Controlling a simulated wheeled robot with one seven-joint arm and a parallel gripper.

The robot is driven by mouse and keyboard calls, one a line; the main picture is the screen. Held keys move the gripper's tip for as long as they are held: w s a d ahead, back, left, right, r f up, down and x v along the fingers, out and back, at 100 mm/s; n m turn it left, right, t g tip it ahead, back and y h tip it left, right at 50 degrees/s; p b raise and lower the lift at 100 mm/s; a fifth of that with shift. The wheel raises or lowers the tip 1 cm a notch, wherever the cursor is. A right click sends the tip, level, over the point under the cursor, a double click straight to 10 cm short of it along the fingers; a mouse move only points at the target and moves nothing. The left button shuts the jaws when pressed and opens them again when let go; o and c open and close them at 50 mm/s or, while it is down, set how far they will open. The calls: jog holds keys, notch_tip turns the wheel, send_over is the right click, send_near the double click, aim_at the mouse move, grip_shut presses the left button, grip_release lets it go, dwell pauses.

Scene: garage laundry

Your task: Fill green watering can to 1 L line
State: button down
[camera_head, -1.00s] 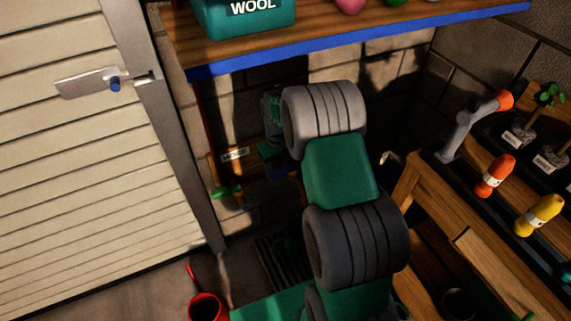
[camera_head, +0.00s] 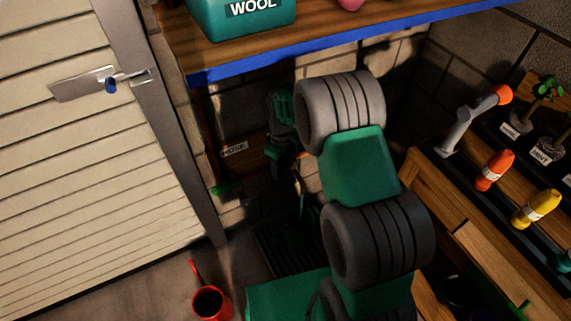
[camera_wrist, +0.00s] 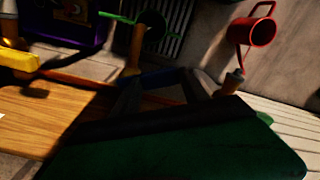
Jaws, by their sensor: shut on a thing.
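A green round vessel with a dark opening and a thin green arm, apparently the watering can (camera_wrist: 150,24), stands on the dark floor grating in the wrist view. Its level line cannot be read. My gripper (camera_head: 278,160) is beside the wooden board labelled HOSE (camera_head: 238,150) in the head view. In the wrist view my dark fingers (camera_wrist: 165,92) are closed around a dark blue part (camera_wrist: 165,78), perhaps a tap handle, mostly in shadow. My arm hides much of the area below the board in the head view.
A red can (camera_head: 208,302) stands on the floor at lower left. A blue-edged shelf (camera_head: 300,55) hangs above my arm. A wooden bench (camera_head: 470,220) with orange and yellow bottles is at right. A white slatted door (camera_head: 90,170) is at left.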

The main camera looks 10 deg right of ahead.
jog(key=c, duration=0.6)
grip_release()
jog(key=shift+o, duration=0.2)
notch_tip(320, 180, up, 8)
jog(key=shift+f+p, duration=0.1)
jog(key=shift+p, duration=0.6)
